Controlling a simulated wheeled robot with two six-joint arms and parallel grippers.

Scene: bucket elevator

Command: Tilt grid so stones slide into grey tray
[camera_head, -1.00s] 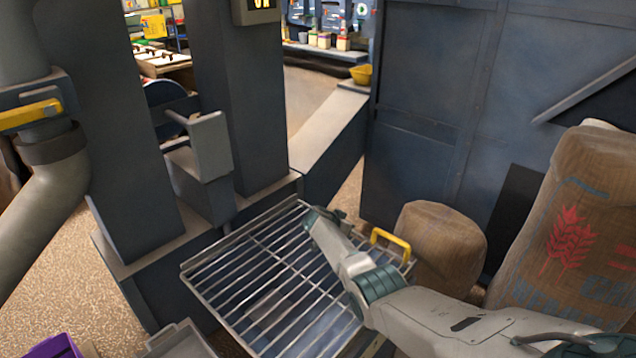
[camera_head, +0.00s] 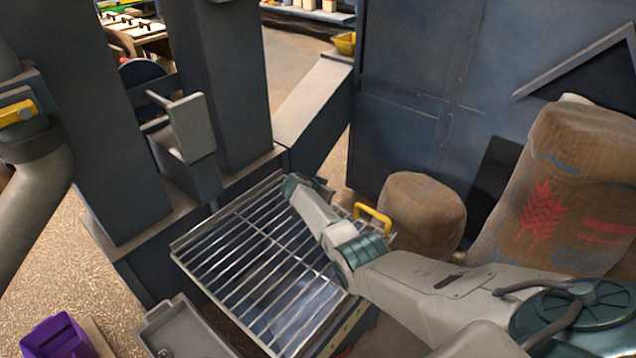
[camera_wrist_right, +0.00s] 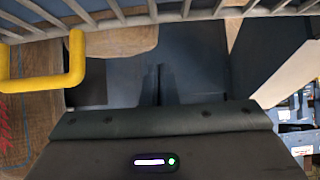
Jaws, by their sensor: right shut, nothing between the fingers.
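The grid (camera_head: 225,255) is a silver wire rack with parallel bars and a yellow handle (camera_head: 373,217) at its right corner. I see no stones on its bars, and I cannot tell how far it tilts. The grey tray (camera_head: 160,318) sits at the lower left beside the grid's near-left edge, cut off by the frame; a few small dark bits show inside.
A purple bin (camera_head: 58,338) stands at the lower left. Burlap sacks (camera_head: 422,215) and (camera_head: 560,190) stand right of the grid, close to my right arm. Dark blue machine columns (camera_head: 225,90) rise behind the grid. Gravelly floor (camera_head: 75,240) is open at the left.

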